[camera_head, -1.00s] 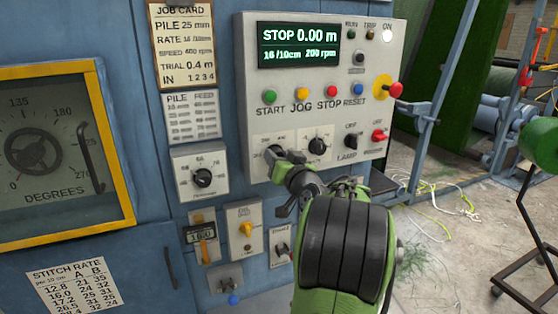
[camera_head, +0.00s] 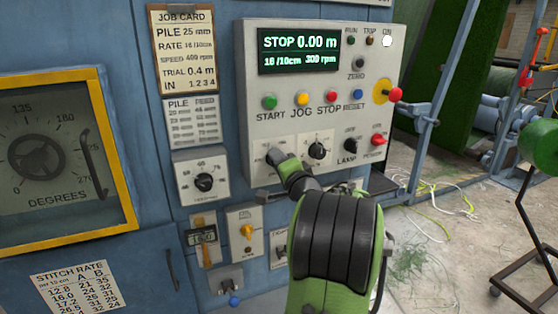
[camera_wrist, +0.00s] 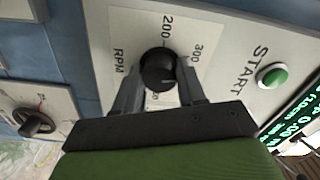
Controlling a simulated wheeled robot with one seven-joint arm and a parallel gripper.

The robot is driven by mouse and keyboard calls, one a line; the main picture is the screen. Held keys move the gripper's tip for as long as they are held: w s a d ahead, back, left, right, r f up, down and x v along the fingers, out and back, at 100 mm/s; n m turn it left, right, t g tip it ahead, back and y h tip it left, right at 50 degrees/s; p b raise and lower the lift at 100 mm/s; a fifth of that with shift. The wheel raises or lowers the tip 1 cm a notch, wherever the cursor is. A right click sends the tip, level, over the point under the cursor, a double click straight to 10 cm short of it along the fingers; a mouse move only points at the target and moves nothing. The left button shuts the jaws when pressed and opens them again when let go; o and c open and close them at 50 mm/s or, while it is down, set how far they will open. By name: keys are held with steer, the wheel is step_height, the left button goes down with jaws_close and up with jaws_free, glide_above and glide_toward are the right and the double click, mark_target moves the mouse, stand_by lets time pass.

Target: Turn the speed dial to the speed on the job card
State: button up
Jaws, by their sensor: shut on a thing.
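The job card (camera_head: 185,48) on the blue cabinet reads SPEED 400 rpm. The lit display (camera_head: 299,50) on the grey control panel reads STOP 0.00 m, 16 /10cm, 300 rpm. The black speed dial (camera_wrist: 158,66) has a plate marked RPM, with 200 and 300 visible in the wrist view. My gripper (camera_wrist: 157,78) is shut on this dial, one finger at each side. In the head view my gripper (camera_head: 277,158) is at the panel's lower left and hides most of the dial. Other dial marks are hidden by the gripper.
START (camera_head: 269,102), JOG (camera_head: 301,99), STOP (camera_head: 331,96) and RESET (camera_head: 357,93) buttons sit above the dial. A second knob (camera_head: 317,150) is close on its right. A red emergency button (camera_head: 395,94) juts out at the panel's right.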

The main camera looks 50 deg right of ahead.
steer(key=shift+m+p, duration=1.8)
steer(key=shift+m, duration=2)
steer(key=o, duration=1.1)
steer(key=b+v, duration=0.4)
steer(key=v, duration=1.1)
steer(key=shift+s+a+f, duration=0.1)
steer(key=shift+s+a, duration=0.1)
steer(key=shift+s, duration=0.15)
